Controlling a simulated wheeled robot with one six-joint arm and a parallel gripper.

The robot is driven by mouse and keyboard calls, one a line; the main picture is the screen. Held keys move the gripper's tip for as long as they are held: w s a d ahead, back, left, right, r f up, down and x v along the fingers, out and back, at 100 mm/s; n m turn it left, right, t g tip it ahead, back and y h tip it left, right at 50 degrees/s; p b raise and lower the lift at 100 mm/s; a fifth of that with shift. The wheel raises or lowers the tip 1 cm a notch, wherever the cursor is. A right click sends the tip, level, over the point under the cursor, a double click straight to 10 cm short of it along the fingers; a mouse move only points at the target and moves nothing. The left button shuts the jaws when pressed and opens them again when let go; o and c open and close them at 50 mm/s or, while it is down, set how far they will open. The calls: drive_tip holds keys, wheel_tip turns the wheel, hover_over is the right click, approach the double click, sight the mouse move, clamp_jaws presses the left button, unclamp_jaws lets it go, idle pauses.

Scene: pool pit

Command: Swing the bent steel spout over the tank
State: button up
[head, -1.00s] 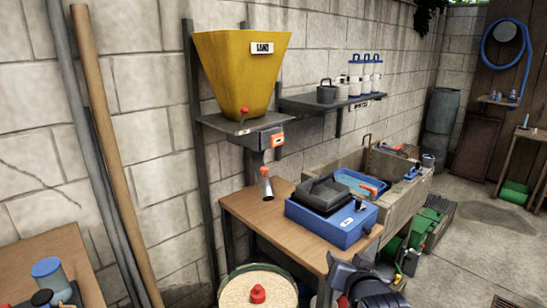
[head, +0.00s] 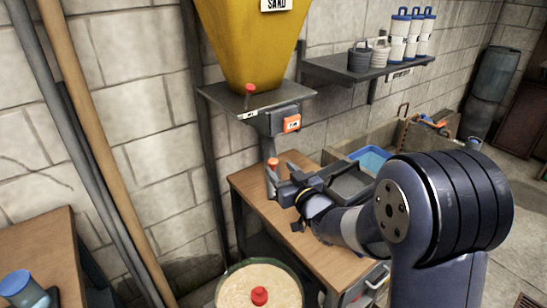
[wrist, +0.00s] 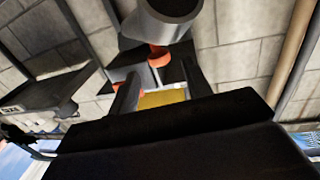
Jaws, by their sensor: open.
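The bent steel spout (head: 269,149) hangs under the yellow sand hopper (head: 250,45), with an orange grip (head: 273,163) near its lower end. My gripper (head: 280,180) is open at the spout's lower end and partly hides it. In the wrist view, the spout's grey end (wrist: 160,22) and orange grip (wrist: 157,56) show just beyond and between my two fingers (wrist: 160,85); I cannot tell whether they touch. The round tank (head: 228,280), full of pale sand with a red cap (head: 260,296) in the middle, stands on the floor below, left of the spout.
A wooden bench (head: 255,190) lies under my gripper, with a dark tray (head: 352,183) beside my wrist. A shelf (head: 335,68) with canisters is on the wall. Poles (head: 90,150) lean at the left. The space above the tank is clear.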

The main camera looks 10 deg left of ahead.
sight(275, 163)
drive_tip(key=shift+p+x, duration=0.5)
drive_tip(key=shift+x, duration=2.3)
clamp_jaws()
